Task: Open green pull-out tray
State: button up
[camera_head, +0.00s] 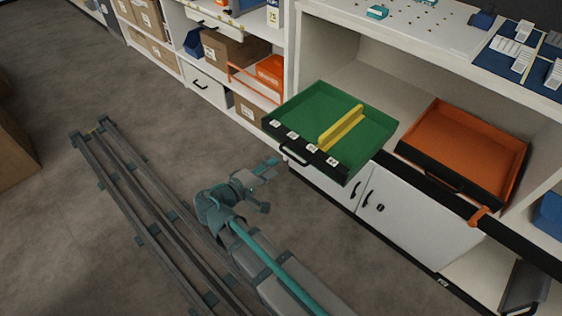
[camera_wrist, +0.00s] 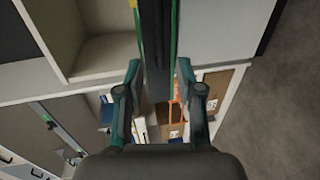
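The green pull-out tray (camera_head: 302,101) stands well out from its shelf in the head view. It has a black front with white labels, a yellow divider (camera_head: 341,128) and a dark handle (camera_head: 293,157) at the front's left. My gripper (camera_head: 267,168) is just in front of and below the handle's left side, seemingly apart from it. In the wrist view, my gripper (camera_wrist: 158,72) has its fingers spread, with the dark tray front (camera_wrist: 157,45) showing between them and beyond. Whether anything touches the fingers is hard to tell.
An orange tray (camera_head: 465,145) sits in the same shelf bay to the right. White cabinet doors (camera_head: 375,200) are below. Lower shelves with cardboard boxes (camera_head: 232,48) stand to the left. The grey floor (camera_head: 110,80) in front is mostly clear, apart from my rail.

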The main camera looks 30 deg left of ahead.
jog(key=shift+v, duration=1.25)
jog(key=s+d+f+m+g+h, duration=0.2)
jog(key=s+d+f+g, duration=0.35)
jog(key=d+f, duration=0.75)
jog(key=s+d+f+m+g+h, duration=0.2)
jog(key=d+f+g+h, duration=0.1)
jog(key=d+f+g, duration=0.9)
jog(key=s+d+f+m+g+y, duration=0.3)
jog(key=s+d+m+g+y, duration=0.2)
jog(key=s+d, duration=0.6)
jog(key=s+d+f+m+g+y, duration=0.35)
jog(key=s+d+m+g, duration=0.25)
jog(key=s+d, duration=0.45)
jog(key=w+r+t+p, duration=0.3)
jog(key=r+p, duration=0.5)
jog(key=p, duration=0.4)
jog(key=w+r+t+p, duration=0.3)
jog(key=w+r+p, duration=0.2)
jog(key=p, duration=0.8)
notch_tip(320, 180, up, 4)
jog(key=shift+d+f+t+y, duration=0.1)
jog(key=shift+d+t+y, duration=0.2)
jog(key=shift+t+y, duration=0.05)
